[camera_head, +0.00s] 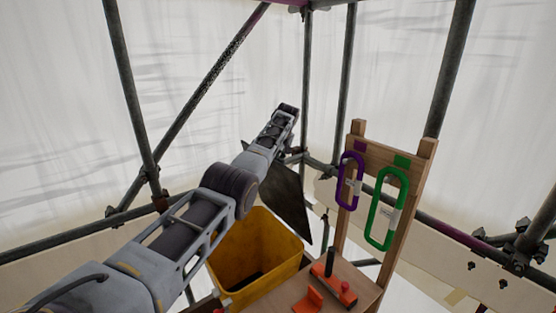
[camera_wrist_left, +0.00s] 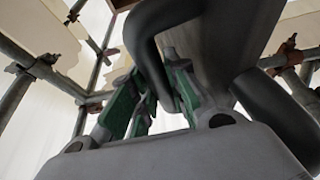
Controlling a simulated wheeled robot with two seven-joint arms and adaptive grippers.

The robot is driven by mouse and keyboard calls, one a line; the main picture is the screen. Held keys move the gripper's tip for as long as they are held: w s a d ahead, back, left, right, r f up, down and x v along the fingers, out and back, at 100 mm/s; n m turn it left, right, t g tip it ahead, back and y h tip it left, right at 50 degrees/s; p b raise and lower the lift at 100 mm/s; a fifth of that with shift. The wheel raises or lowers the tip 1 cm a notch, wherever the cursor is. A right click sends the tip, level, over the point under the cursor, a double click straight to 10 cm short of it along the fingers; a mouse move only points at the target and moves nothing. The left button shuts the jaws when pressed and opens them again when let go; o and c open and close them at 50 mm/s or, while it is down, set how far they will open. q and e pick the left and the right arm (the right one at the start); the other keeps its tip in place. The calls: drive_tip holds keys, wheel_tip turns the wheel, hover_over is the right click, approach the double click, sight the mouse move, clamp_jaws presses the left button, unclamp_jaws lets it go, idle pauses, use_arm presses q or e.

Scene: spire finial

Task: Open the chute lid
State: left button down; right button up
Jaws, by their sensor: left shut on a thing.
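The yellow chute (camera_head: 258,238) stands at lower centre in the head view, its top open and dark inside. Its dark grey lid (camera_head: 286,198) is raised at a steep tilt above the chute's far right side. My left arm reaches across from the left, and my left gripper (camera_head: 296,152) is at the lid's upper edge, partly hidden. In the left wrist view, my left gripper's green-padded fingers (camera_wrist_left: 155,100) are closed around a dark curved handle (camera_wrist_left: 148,50) in front of the lid's flat face (camera_wrist_left: 225,35). My right gripper is out of view.
A wooden rack (camera_head: 393,165) right of the chute carries a purple carabiner (camera_head: 343,185) and a green carabiner (camera_head: 374,215). Orange and dark tools (camera_head: 322,272) lie on the wooden shelf before it. Scaffold poles (camera_head: 133,100) surround the space, with white sheeting behind.

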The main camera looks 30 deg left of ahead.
use_arm(q)
drive_tip(key=shift+f, duration=0.1)
idle(0.3)
drive_tip(key=c, duration=1.7)
unclamp_jaws()
drive_tip(key=shift+o, duration=0.2)
drive_tip(key=shift+r, duration=0.25)
drive_tip(key=shift+v, duration=5.75)
drive_tip(key=shift+f, duration=0.1)
